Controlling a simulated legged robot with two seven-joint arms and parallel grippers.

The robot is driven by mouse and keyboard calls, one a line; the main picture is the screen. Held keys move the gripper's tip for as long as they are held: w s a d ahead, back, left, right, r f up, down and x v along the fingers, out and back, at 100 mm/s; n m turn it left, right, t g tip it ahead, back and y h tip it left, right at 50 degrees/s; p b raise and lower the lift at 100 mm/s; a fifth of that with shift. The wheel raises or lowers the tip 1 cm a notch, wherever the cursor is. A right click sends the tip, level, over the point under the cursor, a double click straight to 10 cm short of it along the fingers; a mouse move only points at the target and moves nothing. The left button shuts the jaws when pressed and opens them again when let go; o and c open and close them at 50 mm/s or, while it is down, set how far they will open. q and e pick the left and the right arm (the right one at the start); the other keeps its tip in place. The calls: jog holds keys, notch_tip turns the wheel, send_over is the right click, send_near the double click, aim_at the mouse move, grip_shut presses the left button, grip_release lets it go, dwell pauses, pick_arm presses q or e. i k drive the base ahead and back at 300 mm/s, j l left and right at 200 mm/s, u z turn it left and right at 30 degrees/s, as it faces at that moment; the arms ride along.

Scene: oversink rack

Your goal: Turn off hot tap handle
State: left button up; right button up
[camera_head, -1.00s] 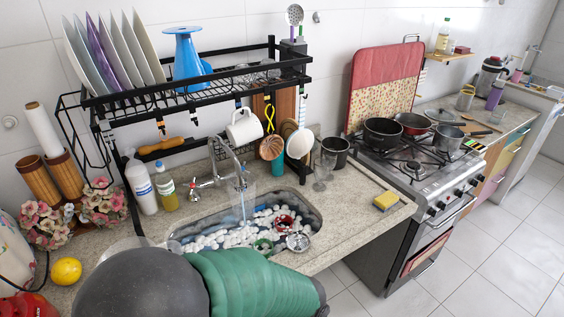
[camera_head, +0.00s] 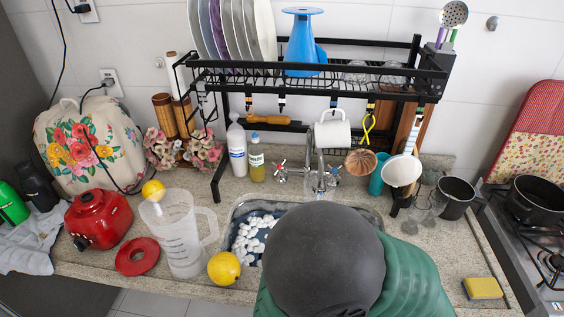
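The tap (camera_head: 321,170) stands at the back of the sink (camera_head: 238,213), below the black rack. A cross-shaped metal tap handle (camera_head: 281,172) with small red marks sits left of the spout. A second handle, to the right of the spout, is hard to make out. A pale stream shows under the spout, but its lower end is hidden. A dark rounded part and green sleeve of my own body cover most of the sink's front and right. Neither of my grippers is in view.
A bottle (camera_head: 257,163) and a white bottle (camera_head: 237,151) stand left of the handle. The rack (camera_head: 316,82) and a hanging white mug (camera_head: 332,134) are overhead. Counter (camera_head: 461,254) is bare near the sponge (camera_head: 482,288).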

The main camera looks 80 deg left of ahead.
aim_at(280, 167)
jog(key=i+u, duration=0.1)
jog(key=u, duration=0.3)
jog(key=i+u, duration=0.15)
jog(key=u, duration=0.25)
jog(key=i+u, duration=0.1)
jog(key=u, duration=0.3)
jog(key=i+l+u, duration=0.1)
jog(key=u, duration=0.3)
